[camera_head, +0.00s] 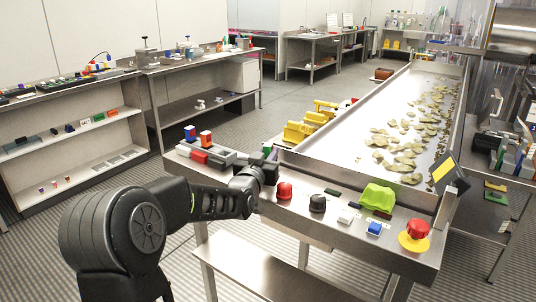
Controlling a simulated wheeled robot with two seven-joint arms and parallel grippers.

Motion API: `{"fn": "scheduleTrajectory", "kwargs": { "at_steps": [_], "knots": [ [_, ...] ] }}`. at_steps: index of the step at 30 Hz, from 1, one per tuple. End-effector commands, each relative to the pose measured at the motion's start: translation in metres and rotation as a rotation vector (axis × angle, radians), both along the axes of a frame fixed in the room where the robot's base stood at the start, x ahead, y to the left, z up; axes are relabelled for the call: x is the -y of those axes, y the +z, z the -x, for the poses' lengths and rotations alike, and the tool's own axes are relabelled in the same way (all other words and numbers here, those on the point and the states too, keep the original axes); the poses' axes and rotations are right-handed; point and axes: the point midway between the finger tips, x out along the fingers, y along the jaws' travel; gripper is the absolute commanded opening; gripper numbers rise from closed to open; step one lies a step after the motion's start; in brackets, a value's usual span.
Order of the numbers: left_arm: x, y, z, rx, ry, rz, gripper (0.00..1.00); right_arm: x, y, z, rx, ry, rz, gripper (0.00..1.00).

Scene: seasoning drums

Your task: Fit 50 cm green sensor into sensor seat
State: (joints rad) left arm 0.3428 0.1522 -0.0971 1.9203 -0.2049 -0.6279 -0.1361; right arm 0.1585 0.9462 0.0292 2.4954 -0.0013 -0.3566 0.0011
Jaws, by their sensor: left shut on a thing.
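My left arm comes in from the lower left. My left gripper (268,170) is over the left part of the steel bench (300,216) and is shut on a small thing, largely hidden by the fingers. A small green part (267,149) shows at the fingertips; it looks like the green sensor, but it is too small to be sure. I cannot tell the sensor seat apart with certainty; a grey fixture (228,157) with red and blue blocks is just left of the gripper. My right gripper is not in view.
A red button (284,191), a black knob (317,203), a bright green piece (378,197), a blue-and-white switch (374,229) and a red-yellow emergency stop (414,235) stand along the bench. A conveyor (350,140) with chips lies behind. Shelves (70,148) stand at left.

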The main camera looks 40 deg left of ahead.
Motion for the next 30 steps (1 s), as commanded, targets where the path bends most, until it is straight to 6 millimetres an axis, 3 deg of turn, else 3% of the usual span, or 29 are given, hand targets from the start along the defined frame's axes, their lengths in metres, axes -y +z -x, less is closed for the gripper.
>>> {"fn": "scheduleTrajectory", "kwargs": {
  "at_steps": [15,16,25,30],
  "knots": [
    [0.0,-0.0085,0.0001,-0.003,0.0,0.001,0.0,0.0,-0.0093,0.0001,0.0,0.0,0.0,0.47],
    [0.0001,-0.0086,0.0002,-0.003,0.0,0.001,0.22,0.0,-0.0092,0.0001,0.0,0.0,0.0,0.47],
    [-0.0002,-0.0107,0.0004,-0.007,0.0,0.002,0.47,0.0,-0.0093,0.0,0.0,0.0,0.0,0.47],
    [-0.0012,-0.0114,0.0007,-0.008,0.002,0.004,0.47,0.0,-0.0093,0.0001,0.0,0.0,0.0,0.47]
  ]
}}
